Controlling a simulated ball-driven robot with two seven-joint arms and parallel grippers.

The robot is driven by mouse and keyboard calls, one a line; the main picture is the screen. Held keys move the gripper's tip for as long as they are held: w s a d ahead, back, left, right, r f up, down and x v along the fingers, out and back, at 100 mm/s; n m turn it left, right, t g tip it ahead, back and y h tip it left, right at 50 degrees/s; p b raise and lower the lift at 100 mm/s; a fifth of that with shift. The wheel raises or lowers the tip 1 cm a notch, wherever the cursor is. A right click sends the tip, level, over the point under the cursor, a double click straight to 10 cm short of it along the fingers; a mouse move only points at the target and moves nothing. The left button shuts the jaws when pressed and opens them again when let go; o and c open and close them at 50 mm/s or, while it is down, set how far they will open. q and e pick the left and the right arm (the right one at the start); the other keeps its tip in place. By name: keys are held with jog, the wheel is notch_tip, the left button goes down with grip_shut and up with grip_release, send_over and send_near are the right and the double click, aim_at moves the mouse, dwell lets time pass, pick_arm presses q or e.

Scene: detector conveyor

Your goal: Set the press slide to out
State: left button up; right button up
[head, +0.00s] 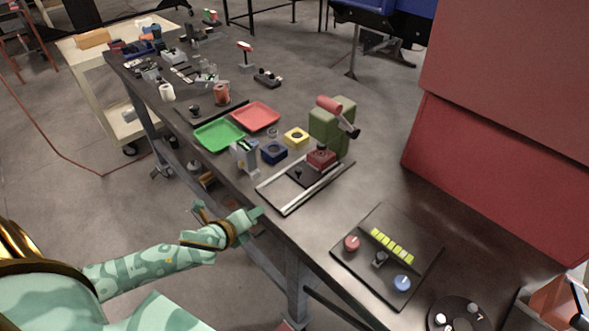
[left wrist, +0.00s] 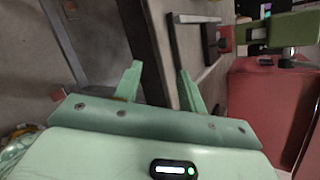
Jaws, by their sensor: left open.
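The green press (head: 332,122) with its red-tipped lever stands on the dark bench in the head view. In front of it, two pale rails (head: 303,196) flank a dark slide plate with a small black knob (head: 298,172). A red block (head: 321,158) sits at the press end of the rails. My left gripper (head: 248,214) is open and empty by the bench's near edge, left of the rails and apart from them. In the left wrist view its fingers (left wrist: 158,82) are spread, with the bench edge behind them. The press (left wrist: 285,32) shows there at upper right. My right gripper is not in view.
Close to the rails are a grey upright device (head: 244,157), a blue block (head: 274,152) and a yellow block (head: 296,138). Green (head: 218,135) and red (head: 256,116) trays lie beyond. A button panel (head: 372,278) is nearer.

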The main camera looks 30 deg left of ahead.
pick_arm(q)
jog(key=d+r+m+t+h, duration=0.1)
jog(key=d+r+m+t, duration=0.1)
jog(key=d+r+m, duration=0.5)
jog(key=m+b, duration=0.4)
send_near(297, 172)
jog(key=shift+y, duration=0.4)
jog(key=x, duration=0.8)
jog(key=shift+w+d+f, duration=0.1)
jog(key=shift+w+d, duration=0.1)
jog(key=shift+d, duration=0.05)
jog(key=shift+c, duration=0.3)
